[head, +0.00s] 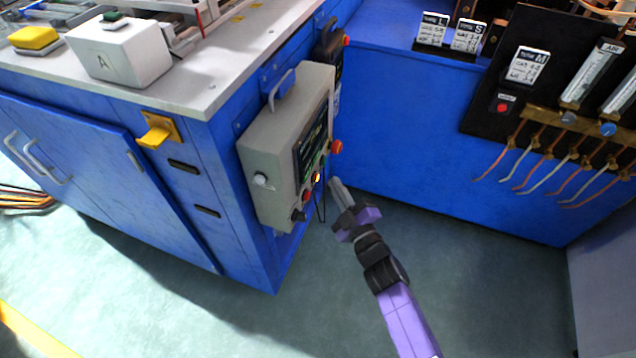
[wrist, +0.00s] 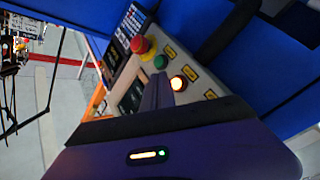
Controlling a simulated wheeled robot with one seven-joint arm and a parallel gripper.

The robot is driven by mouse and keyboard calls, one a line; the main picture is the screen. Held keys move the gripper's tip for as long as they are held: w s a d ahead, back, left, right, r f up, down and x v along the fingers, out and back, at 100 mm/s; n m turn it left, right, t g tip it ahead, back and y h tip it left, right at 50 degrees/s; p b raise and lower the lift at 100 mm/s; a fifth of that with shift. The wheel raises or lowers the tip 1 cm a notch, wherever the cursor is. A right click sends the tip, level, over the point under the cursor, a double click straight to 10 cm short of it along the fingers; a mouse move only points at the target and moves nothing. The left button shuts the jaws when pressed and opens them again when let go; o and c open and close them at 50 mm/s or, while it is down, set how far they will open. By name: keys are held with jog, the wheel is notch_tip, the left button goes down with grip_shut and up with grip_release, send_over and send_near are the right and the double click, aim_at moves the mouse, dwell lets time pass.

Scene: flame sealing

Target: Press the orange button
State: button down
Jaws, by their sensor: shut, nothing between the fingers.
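The grey control box (head: 262,150) hangs on the side of the blue cabinet. On its front the lit orange button (head: 317,178) glows; it also shows bright in the wrist view (wrist: 178,84). My gripper (head: 334,182) is shut and empty, its fingertips just to the right of the lit button in the head view. In the wrist view the closed fingers (wrist: 158,92) point at the panel, close to the left of the lit button. A small gap seems to remain, but I cannot tell for sure whether they touch.
A red mushroom button (wrist: 140,44) and a green button (wrist: 160,62) sit beside the lit one. Another button (wrist: 210,94) is on its other side. A blue bench (head: 400,130) with hanging tubes stands at the right. The floor around my arm is clear.

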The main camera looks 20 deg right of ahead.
jog(key=shift+w+a, duration=0.35)
jog(key=shift+a, duration=0.15)
jog(key=shift+w+a+b, duration=0.1)
jog(key=shift+a+b, duration=0.05)
jog(key=shift+b, duration=0.25)
dwell(1.4)
jog(key=shift+w+a, duration=0.1)
jog(key=shift+a, duration=0.1)
jog(key=shift+w+a+b, duration=0.3)
jog(key=shift+a+b, duration=0.05)
jog(key=shift+b, duration=0.25)
dwell(0.7)
jog(key=shift+r, duration=0.1)
jog(key=shift+s+d+p, duration=0.55)
jog(key=shift+d+p, duration=0.15)
jog(key=shift+p, duration=0.2)
